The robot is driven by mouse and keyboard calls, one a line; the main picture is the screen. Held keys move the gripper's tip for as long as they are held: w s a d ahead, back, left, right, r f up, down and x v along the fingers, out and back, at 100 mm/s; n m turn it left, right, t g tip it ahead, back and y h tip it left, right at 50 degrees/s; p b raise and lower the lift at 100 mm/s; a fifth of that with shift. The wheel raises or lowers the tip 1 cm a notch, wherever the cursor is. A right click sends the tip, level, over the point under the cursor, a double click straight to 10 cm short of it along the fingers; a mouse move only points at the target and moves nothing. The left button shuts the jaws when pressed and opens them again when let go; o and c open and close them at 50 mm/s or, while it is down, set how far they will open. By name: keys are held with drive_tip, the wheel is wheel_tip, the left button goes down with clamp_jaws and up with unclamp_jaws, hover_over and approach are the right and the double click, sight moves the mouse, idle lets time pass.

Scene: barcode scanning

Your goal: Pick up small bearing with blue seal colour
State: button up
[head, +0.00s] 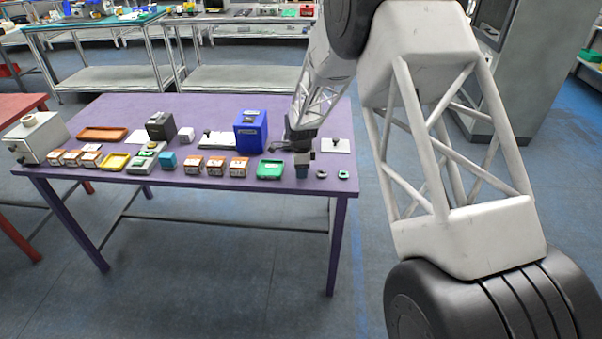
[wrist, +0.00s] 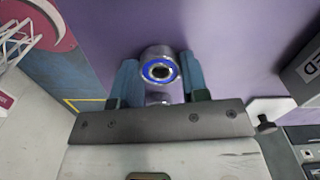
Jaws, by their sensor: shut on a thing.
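The small bearing with the blue seal (wrist: 159,70) is a short silver ring with a blue ring around a dark bore. In the wrist view it sits between the two blue-green fingertips of my gripper (wrist: 160,80), which is shut on it. A second silver round shape shows just below it, close to the gripper body; I cannot tell what it is. In the head view my gripper (head: 302,172) is low at the front right of the purple table (head: 270,108). The held bearing cannot be made out there, and its height above the table is unclear.
Two small rings, a grey one (head: 321,174) and one with green (head: 343,174), lie right of my gripper. A blue box (head: 251,131) and a white plate (head: 335,146) stand behind. Several small orange-and-white boxes line the front.

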drive_tip(key=shift+r, duration=0.15)
drive_tip(key=shift+r, duration=0.5)
drive_tip(key=shift+s+r, duration=0.25)
drive_tip(key=shift+r, duration=0.95)
drive_tip(key=s+d, duration=0.2)
drive_tip(key=s, duration=0.5)
drive_tip(key=s+d+r, duration=0.1)
drive_tip(key=s+d, duration=0.1)
drive_tip(key=s, duration=0.5)
drive_tip(key=shift+s+d+r, duration=0.15)
drive_tip(key=shift+s+d, duration=0.15)
drive_tip(key=shift+s, duration=0.1)
drive_tip(key=shift+w, duration=0.1)
